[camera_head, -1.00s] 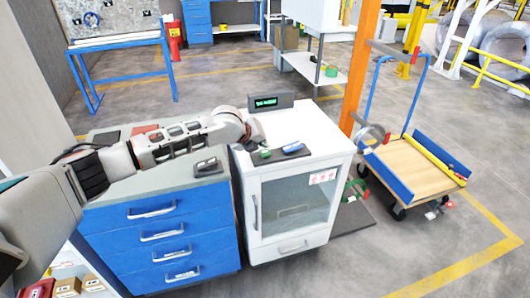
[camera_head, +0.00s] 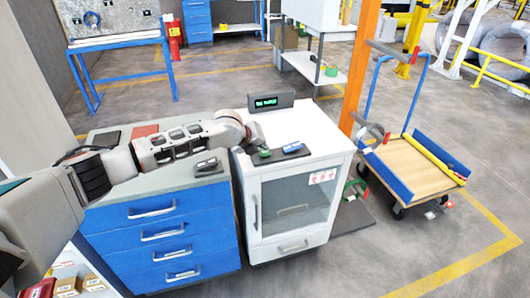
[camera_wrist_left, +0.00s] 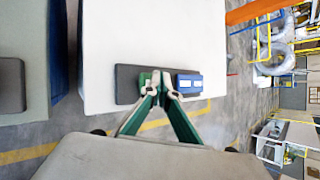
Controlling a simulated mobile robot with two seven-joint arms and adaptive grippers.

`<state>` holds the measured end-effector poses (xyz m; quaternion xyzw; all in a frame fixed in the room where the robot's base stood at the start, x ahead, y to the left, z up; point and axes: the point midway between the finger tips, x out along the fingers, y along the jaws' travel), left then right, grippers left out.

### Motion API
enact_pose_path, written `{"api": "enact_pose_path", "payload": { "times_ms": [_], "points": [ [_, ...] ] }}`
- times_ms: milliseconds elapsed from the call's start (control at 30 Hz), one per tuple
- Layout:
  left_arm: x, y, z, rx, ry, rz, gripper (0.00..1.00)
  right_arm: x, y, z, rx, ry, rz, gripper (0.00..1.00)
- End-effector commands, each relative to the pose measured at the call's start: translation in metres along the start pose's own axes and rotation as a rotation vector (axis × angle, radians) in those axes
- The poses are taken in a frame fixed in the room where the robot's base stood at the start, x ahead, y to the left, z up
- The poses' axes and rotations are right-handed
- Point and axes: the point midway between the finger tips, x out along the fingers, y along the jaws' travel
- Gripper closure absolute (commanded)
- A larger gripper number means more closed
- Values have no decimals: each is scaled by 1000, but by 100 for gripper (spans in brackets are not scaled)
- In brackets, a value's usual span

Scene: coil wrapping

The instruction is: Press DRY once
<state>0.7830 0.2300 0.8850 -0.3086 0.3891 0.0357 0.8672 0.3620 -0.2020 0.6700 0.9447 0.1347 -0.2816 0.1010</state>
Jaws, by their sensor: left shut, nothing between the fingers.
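A white cabinet (camera_head: 330,140) with a glass door carries a dark button pad (camera_wrist_left: 126,85) on its top. The pad has a green button (camera_head: 264,153) on the left and a blue button (camera_head: 293,147) with a white label on the right. I cannot read which is DRY. My left gripper (camera_wrist_left: 161,92) is shut and empty, its fingertips at the green button's right side in the wrist view. They partly hide the green button; whether they touch it I cannot tell. A small display (camera_head: 270,101) with green text stands at the cabinet's back. My right gripper is not in view.
A blue drawer unit (camera_head: 160,235) stands against the cabinet's left side, with a small dark device (camera_head: 207,166) on its top. A flat cart (camera_head: 415,170) and an orange post (camera_head: 362,65) stand to the right. The cabinet top right of the pad is clear.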

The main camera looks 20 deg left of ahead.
Motion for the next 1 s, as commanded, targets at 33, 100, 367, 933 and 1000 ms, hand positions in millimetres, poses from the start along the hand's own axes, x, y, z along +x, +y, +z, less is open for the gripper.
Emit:
{"api": "enact_pose_path", "payload": {
  "times_ms": [33, 100, 367, 933, 1000],
  "points": [
    [1, 0, -1, 0, 0, 0, 100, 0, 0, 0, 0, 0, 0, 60],
    [1, 1, -1, 0, 1, 0, 100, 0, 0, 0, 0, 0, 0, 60],
    [3, 2, -3, 0, 1, 0, 100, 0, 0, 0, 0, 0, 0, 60],
    [8, 6, -6, 1, 1, 2, 100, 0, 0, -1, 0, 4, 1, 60],
    [8, 6, -6, 1, 1, 2, 100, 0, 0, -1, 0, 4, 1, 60]
  ]
}}
